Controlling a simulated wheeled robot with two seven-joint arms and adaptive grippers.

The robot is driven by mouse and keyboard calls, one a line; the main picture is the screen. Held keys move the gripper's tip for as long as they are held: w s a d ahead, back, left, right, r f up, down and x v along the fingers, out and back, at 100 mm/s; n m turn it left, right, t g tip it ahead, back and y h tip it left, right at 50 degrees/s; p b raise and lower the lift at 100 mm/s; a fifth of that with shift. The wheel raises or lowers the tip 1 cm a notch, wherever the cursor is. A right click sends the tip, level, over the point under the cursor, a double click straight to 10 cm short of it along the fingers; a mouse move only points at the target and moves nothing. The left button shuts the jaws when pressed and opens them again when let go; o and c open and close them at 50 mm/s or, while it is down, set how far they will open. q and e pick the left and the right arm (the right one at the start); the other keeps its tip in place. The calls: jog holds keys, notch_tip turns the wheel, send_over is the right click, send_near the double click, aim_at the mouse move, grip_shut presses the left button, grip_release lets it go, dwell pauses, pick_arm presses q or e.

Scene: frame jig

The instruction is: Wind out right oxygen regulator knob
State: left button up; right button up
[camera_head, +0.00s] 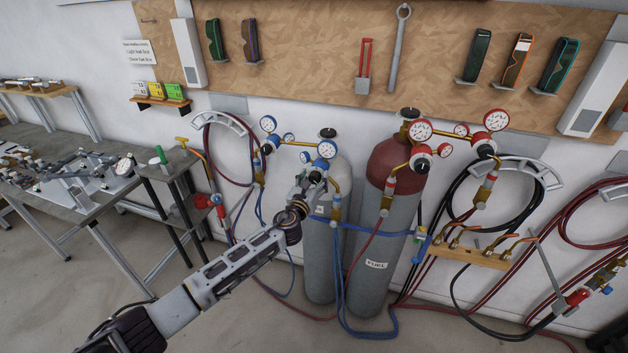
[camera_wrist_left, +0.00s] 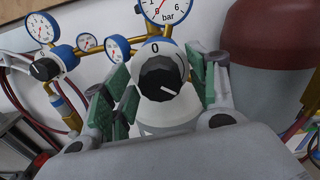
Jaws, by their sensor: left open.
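The right oxygen regulator knob (camera_wrist_left: 160,78) is black and faceted, on a white and blue body, in the middle of the left wrist view. Its white pointer line points to the lower right, and a 0 is printed above it. My left gripper (camera_wrist_left: 165,90) is open, with green-padded fingers to the left and right of the knob. I cannot tell whether either pad touches it. In the head view my left gripper (camera_head: 313,180) is at the right blue regulator (camera_head: 320,165) and hides its knob.
A second blue regulator with a black knob (camera_wrist_left: 45,68) is on the left. The grey oxygen cylinder (camera_head: 320,255) and the red-topped fuel cylinder (camera_head: 376,245) stand below. Red-gauged regulators (camera_head: 421,155) are close on the right. Hoses (camera_head: 345,300) hang around the cylinders.

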pick_arm(q)
jog(key=c, duration=1)
jog(key=shift+c, duration=0.2)
jog(key=shift+n, duration=0.4)
jog(key=n+b, duration=0.1)
jog(key=n, duration=0.3)
jog(key=shift+b, duration=0.35)
jog(key=n+b, duration=0.1)
jog(key=n, duration=0.4)
jog(key=shift+n, duration=0.3)
jog(key=n+b, duration=0.1)
jog(key=n, duration=0.9)
jog(key=shift+n, duration=1.6)
